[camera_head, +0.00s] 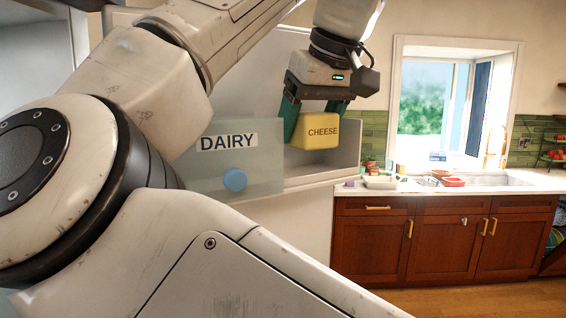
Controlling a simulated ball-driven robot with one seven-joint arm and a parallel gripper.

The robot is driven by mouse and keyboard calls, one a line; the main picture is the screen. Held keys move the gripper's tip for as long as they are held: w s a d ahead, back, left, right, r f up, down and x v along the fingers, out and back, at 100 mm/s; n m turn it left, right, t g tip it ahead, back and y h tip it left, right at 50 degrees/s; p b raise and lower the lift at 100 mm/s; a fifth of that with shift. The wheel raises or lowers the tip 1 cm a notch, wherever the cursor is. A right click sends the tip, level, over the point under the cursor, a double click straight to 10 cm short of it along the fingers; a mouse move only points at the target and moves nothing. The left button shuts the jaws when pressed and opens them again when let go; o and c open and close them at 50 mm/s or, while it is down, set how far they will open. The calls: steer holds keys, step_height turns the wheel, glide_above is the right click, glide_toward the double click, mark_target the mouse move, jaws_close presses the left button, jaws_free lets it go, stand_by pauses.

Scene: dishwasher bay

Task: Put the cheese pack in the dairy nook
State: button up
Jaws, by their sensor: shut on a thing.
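The yellow cheese pack (318,131), labelled CHEESE, is held up in the air. My gripper (312,118) points down and is shut on it, with a green finger showing at its left side. The dairy nook (345,160) is a white open compartment behind and below the pack. A translucent panel (268,176) labelled DAIRY, with a round blue knob (235,180), stands at its left. The pack is in front of or at the nook's opening; I cannot tell whether it is inside. My arm hides much of the left side.
A counter (450,186) with a sink, dishes and small items runs along the right, above red-brown cabinets (450,240). A window (440,100) is behind it. The wooden floor (480,298) at lower right is clear.

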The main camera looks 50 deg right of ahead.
mark_target(303, 172)
steer(key=f+b, duration=0.1)
steer(key=w+f+b, duration=0.1)
steer(key=f+b, duration=0.1)
steer(key=shift+f, duration=0.2)
steer(key=shift+s+f, duration=0.1)
steer(key=shift+f, duration=0.15)
steer(key=shift+f+b, duration=0.15)
steer(key=shift+b, duration=0.15)
steer(key=o, duration=1.2)
steer(key=shift+s+r, duration=0.1)
steer(key=shift+r, duration=0.25)
steer(key=v, duration=1.1)
steer(key=shift+s+r, duration=0.1)
steer(key=shift+r, duration=0.15)
